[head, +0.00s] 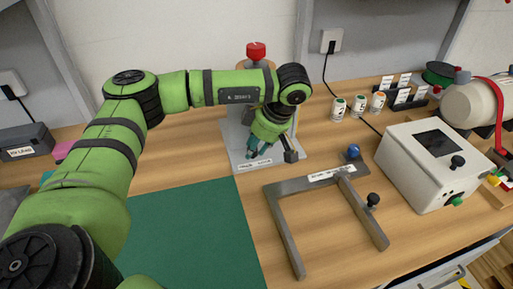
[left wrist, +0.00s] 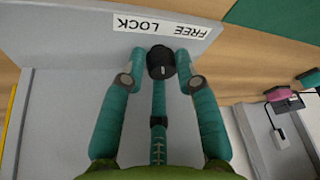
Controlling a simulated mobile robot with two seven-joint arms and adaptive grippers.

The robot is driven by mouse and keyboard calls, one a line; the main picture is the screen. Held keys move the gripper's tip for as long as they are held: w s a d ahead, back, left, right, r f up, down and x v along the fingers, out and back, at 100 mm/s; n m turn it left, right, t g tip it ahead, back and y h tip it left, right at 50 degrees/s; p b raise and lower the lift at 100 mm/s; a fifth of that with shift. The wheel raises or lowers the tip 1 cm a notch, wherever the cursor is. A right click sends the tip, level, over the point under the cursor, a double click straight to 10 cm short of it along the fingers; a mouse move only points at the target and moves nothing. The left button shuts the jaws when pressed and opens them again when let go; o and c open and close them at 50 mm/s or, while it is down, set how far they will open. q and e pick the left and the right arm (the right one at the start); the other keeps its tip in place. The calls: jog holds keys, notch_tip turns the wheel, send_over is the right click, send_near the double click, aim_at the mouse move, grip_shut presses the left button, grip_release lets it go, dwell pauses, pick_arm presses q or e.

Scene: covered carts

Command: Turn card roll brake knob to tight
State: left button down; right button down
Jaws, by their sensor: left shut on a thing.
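A grey stand (head: 229,132) with a red knob on top (head: 256,51) stands at the back middle of the bench. In the left wrist view its grey plate (left wrist: 70,95) carries a white label reading FREE and LOCK (left wrist: 160,27), upside down there. A round black knob (left wrist: 160,62) sits just below the label. My left gripper (head: 254,154) reaches down at the stand's base. In the left wrist view its teal fingers (left wrist: 160,58) are shut on the black knob, one on each side. The knob is hidden in the head view. My right gripper is not in view.
A grey U-shaped frame (head: 283,235) lies in front of the stand, with a blue knob (head: 353,152) at its back. A white box with a dark screen (head: 403,176) stands right. A green mat (head: 200,240) covers the front left. Several small bottles (head: 358,106) stand behind.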

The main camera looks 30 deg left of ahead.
pick_arm(q)
jog(key=shift+a, duration=0.2)
jog(key=c, duration=1)
grip_release()
jog(key=shift+s+a, duration=0.1)
jog(key=shift+s, duration=0.05)
